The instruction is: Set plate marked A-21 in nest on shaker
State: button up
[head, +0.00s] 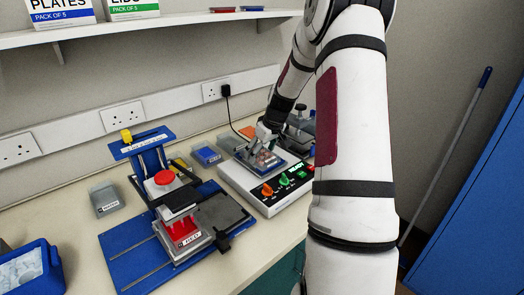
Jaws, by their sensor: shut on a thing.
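The shaker (285,198) is a white box with orange and green knobs on its front, standing at the right of the bench. Its nest (285,173) is a blue-edged platform on top. My gripper points down and is shut on this plate. No A-21 mark on it can be read from here. The fingers partly cover the plate, and I cannot tell whether it is fully seated.
A blue press (140,245) with a red knob and a red labelled block stands left of the shaker. A grey box (105,199), a blue box (206,154) and a blue bin (32,272) are on the bench. A dark device (300,137) stands behind the shaker.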

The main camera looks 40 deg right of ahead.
jog(key=shift+f, duration=0.2)
jog(key=o, duration=1.1)
jog(key=shift+o, duration=0.2)
